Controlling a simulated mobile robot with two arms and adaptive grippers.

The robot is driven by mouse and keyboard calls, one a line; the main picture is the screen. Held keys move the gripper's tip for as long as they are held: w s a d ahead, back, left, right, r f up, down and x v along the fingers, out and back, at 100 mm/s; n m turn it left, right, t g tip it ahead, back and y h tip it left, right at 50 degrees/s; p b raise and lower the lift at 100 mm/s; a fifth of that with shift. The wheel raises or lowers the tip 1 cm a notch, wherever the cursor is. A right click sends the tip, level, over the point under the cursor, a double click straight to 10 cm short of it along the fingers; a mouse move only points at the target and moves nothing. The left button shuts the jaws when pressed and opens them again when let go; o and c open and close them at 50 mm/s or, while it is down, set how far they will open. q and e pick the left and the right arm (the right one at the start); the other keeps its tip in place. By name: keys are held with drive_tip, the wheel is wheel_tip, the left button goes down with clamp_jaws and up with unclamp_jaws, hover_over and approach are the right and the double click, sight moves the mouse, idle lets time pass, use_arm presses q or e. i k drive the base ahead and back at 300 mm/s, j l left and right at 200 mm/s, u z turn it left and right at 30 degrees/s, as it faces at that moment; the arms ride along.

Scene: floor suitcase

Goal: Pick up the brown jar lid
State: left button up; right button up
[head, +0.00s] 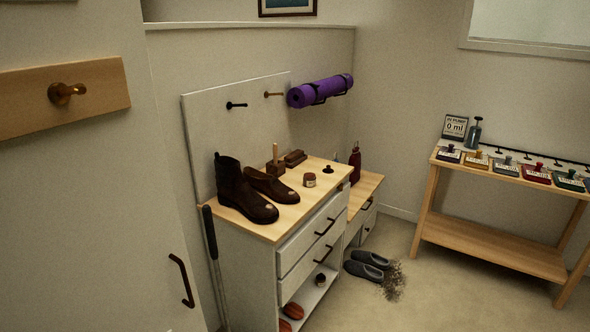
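A small jar (309,180) with a pale label and a brown top stands on the wooden top of the white cabinet (286,222). I cannot tell whether its brown top is a lid or the contents. A small dark, flat, round piece with a knob (328,169) lies to the right of the jar, near the far right edge of the cabinet top. It looks like a lid, but its exact colour is hard to tell. Neither of my grippers shows in the head view.
Brown boots (241,191) and wooden brushes (277,166) share the cabinet top. A lower wooden bench with a dark red bottle (355,163) adjoins it. Grey shoes (367,264) and a dirt patch (393,281) lie on the floor.

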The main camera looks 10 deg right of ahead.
sight(328, 171)
drive_tip(key=i+l+u, duration=0.4)
drive_tip(key=l, duration=0.25)
drive_tip(key=i+l+u, duration=0.2)
drive_tip(key=l, duration=0.15)
drive_tip(key=l+u, duration=0.15)
drive_tip(key=l, duration=0.2)
